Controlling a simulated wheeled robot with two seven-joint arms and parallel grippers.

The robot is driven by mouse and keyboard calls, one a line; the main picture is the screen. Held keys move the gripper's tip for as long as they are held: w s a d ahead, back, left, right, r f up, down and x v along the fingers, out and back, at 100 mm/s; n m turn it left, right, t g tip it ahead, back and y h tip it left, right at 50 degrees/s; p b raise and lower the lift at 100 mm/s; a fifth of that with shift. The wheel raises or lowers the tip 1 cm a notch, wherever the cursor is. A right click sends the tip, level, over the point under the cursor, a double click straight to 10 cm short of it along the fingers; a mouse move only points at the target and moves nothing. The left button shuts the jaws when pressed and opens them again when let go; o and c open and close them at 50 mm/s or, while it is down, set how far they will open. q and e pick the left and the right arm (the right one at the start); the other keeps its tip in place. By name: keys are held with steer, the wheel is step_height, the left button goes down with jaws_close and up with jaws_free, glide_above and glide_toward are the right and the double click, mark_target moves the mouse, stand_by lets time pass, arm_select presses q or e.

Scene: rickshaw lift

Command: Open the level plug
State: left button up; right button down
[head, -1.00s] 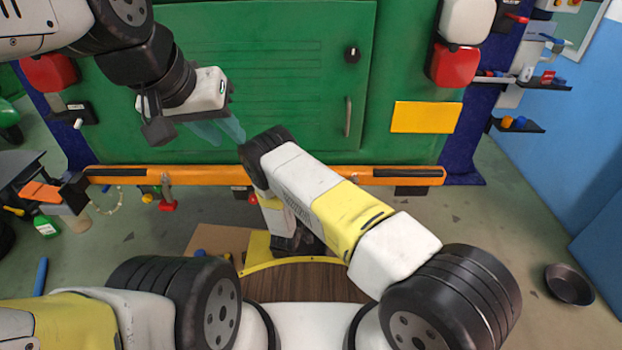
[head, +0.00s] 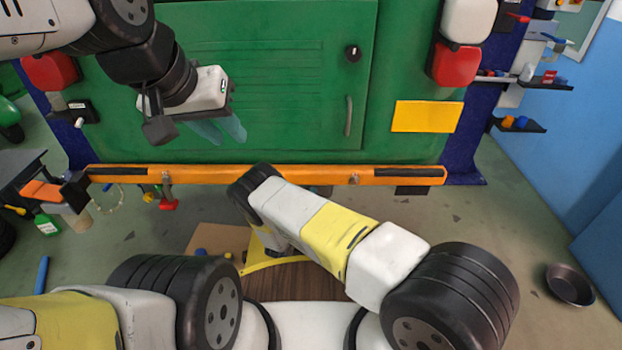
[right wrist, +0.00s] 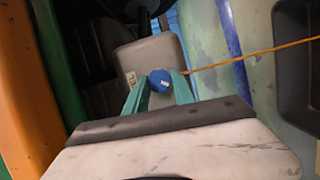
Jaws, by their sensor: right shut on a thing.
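The level plug is a small round blue cap (right wrist: 159,81) on a grey housing (right wrist: 152,56) in the right wrist view. My right gripper (right wrist: 160,88) has its teal fingers on both sides of the blue cap and is shut on it. In the head view the right arm reaches down below the orange bumper, and its gripper is hidden there. The plug is also hidden in the head view. My left gripper (head: 220,130) hangs empty in front of the green panel, its two teal fingers slightly apart.
An orange bumper (head: 270,176) crosses below the green panel (head: 300,70). In the right wrist view a thin orange cord (right wrist: 250,55) runs right from near the plug. A black pan (head: 570,285) lies on the open floor at the right.

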steer(key=shift+f, duration=0.1)
stand_by(0.3)
steer(key=c, duration=1.1)
jaws_free()
steer(key=shift+o, duration=0.2)
steer(key=v, duration=0.8)
steer(key=shift+w, duration=0.1)
